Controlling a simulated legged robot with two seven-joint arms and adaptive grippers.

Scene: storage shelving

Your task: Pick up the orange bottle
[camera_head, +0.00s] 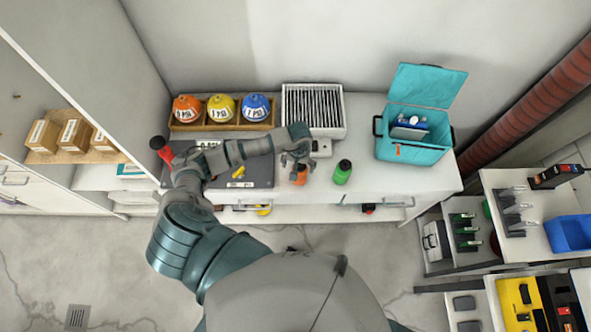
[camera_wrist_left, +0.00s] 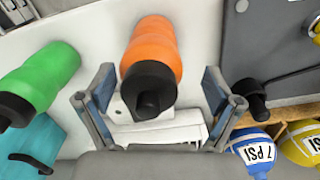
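The orange bottle (camera_head: 299,177) stands on the white counter near its front edge, partly hidden by my left gripper (camera_head: 297,160) in the head view. In the left wrist view the orange bottle (camera_wrist_left: 153,45) shows its orange body and black cap. There the left gripper (camera_wrist_left: 160,88) is open, with one finger on each side of the cap and visible gaps to both. Nothing is held. A green bottle (camera_head: 342,173) with a black cap stands just right of the orange one; it also shows in the wrist view (camera_wrist_left: 45,75). My right gripper is not in view.
Behind are a wooden tray (camera_head: 240,122) with orange, yellow and blue balls and a white vented box (camera_head: 313,112). An open teal cooler (camera_head: 428,152) stands at right. The counter right of the green bottle is clear.

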